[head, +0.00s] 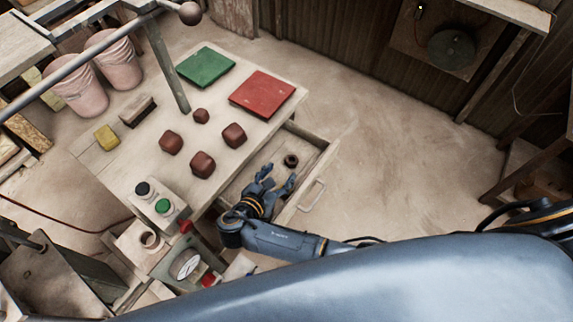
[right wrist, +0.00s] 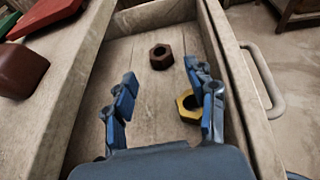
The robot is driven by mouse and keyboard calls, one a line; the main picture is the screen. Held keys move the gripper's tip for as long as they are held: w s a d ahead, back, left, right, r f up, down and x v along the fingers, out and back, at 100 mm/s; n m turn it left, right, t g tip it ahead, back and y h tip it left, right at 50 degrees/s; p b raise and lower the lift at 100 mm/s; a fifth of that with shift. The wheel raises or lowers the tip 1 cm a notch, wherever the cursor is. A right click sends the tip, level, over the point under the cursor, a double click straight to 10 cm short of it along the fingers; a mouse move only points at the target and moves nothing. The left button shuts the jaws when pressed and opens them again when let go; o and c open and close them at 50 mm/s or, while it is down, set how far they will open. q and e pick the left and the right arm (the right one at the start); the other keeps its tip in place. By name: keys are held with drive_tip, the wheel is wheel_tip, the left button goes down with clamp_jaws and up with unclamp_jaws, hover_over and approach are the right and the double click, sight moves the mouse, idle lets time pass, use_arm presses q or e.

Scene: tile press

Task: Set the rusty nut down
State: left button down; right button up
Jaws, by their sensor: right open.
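The rusty nut (head: 291,160) lies in the open drawer (head: 313,143), toward its far end in the right wrist view. There it shows as a dark brown hexagonal nut (right wrist: 161,57) flat on the drawer floor, apart from the walls. My right gripper (head: 279,176) is over the drawer, open and empty, with its fingers spread short of the rusty nut; it also shows in the right wrist view (right wrist: 160,72). A yellow nut (right wrist: 187,106) lies in the drawer by the right finger, partly hidden by it. My left gripper is not in view.
The table (head: 110,165) beside the drawer holds several brown lumps (head: 202,165), a green tile (head: 206,66), a red tile (head: 262,94) and a yellow block (head: 106,138). A button box (head: 175,216) and a gauge (head: 186,264) stand near the arm. Floor right of the drawer is clear.

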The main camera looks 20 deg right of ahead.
drive_tip(key=v, duration=0.4)
drive_tip(key=shift+s+a+r, duration=0.15)
drive_tip(key=shift+s+a, duration=0.1)
drive_tip(key=shift+s, duration=0.05)
